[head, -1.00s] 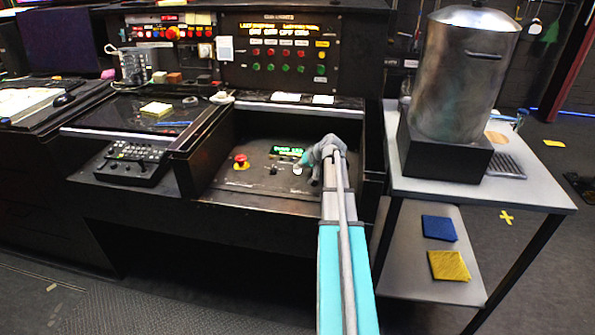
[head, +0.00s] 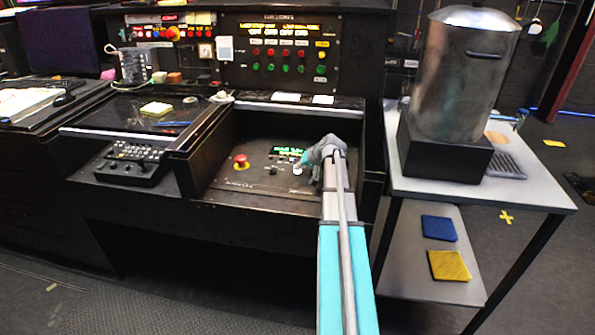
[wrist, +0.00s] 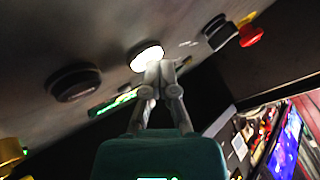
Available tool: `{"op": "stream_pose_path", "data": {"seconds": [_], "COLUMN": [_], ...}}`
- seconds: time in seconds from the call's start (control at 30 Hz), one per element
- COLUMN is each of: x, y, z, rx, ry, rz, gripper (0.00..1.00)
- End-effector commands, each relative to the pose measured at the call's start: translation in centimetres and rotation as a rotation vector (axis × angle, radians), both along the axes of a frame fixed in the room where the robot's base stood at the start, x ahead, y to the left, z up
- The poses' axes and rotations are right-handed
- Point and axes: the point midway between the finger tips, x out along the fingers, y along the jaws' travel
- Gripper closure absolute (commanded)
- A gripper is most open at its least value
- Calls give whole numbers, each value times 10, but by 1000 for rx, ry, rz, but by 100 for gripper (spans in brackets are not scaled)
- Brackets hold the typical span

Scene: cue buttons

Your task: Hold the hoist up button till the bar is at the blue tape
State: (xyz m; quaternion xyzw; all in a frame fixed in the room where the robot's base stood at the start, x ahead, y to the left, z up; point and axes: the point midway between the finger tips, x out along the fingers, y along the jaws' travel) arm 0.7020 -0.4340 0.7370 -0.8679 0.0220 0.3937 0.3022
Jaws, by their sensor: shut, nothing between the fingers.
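A round white lit button (wrist: 146,56) is on the dark control panel; it also shows in the head view (head: 297,170), just left of my gripper. My gripper (wrist: 160,68) is shut and empty, with its fingertips at the button's edge in the wrist view. They look touching or very close; I cannot tell whether the button is pressed in. A green display (head: 287,151) on the panel is too blurred to read. I cannot make out a hoist bar.
A red mushroom button (head: 241,160) sits left on the same panel. A black round control (wrist: 73,82) lies near my fingers. The recess walls (head: 185,165) enclose the panel. A table (head: 540,190) with a metal pot (head: 462,80) stands right.

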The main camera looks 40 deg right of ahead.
Motion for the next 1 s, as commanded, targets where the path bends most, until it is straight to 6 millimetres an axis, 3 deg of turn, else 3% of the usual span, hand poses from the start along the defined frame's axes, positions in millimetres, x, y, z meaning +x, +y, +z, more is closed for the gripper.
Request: {"op": "stream_pose_path", "data": {"seconds": [0.53,1.0], "x": [0,0], "y": [0,0], "z": [16,17], "rx": [0,0], "ry": [0,0], "rz": [0,0], "gripper": [100,100]}}
